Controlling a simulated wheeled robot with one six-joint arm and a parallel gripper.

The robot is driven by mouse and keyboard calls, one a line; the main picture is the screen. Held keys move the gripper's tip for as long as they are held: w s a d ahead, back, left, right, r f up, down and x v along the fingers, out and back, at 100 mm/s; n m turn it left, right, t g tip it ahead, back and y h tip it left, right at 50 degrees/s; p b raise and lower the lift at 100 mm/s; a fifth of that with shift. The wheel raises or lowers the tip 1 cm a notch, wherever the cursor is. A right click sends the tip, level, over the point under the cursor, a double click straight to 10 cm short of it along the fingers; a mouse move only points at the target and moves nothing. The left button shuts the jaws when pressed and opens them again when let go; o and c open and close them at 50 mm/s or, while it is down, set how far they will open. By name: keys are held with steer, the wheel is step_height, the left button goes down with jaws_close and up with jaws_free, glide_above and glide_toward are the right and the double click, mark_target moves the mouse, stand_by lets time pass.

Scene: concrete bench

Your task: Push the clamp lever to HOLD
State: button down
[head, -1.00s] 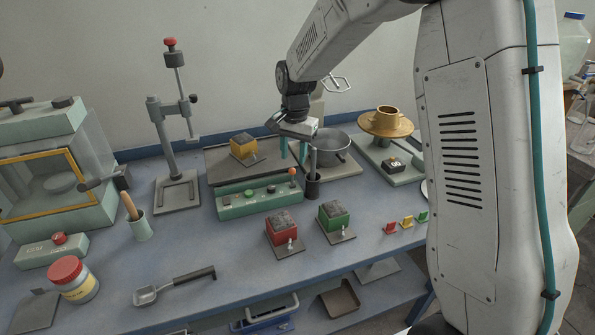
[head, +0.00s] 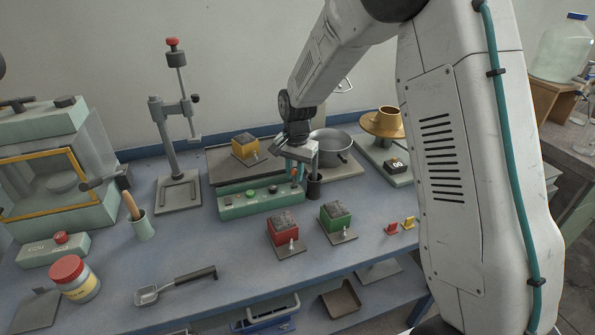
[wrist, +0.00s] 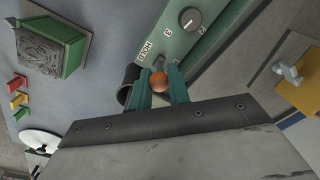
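The clamp lever is a short stem with an orange ball knob (wrist: 158,82), at the right end of the green control box (head: 262,201). The word HOLD shows on the box (wrist: 180,48) close to the knob in the wrist view. My gripper (wrist: 160,88) has its two teal fingers on either side of the knob, close against it with little or no gap. In the head view my gripper (head: 294,170) is low over that end of the box, and the knob is mostly hidden between the fingers.
A dark cup (head: 314,187) stands right beside my gripper, with a grey pan (head: 332,146) behind. A red block (head: 283,228) and a green block (head: 336,215) sit in front of the box. A press stand (head: 177,190) rises at left.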

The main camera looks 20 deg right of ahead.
mark_target(295, 185)
steer(key=shift+d, duration=0.15)
steer(key=shift+s+t, duration=0.1)
steer(key=shift+t, duration=0.2)
steer(key=s+t, duration=0.1)
steer(key=t, duration=0.1)
steer(key=s+t, duration=0.1)
steer(key=shift+a+f+t, duration=0.2)
steer(key=shift+a+t, duration=0.15)
steer(key=shift+t, duration=0.05)
steer(key=shift+s+f+t, duration=0.2)
steer(key=shift+s+t, duration=0.2)
steer(key=shift+t, duration=0.6)
steer(key=shift+s+f+t, duration=0.15)
steer(key=shift+s+t, duration=0.05)
steer(key=shift+t, duration=0.5)
steer(key=shift+d, duration=0.1)
steer(key=c, duration=1.4)
jaws_free()
steer(key=shift+d, duration=0.15)
steer(key=shift+o, duration=0.2)
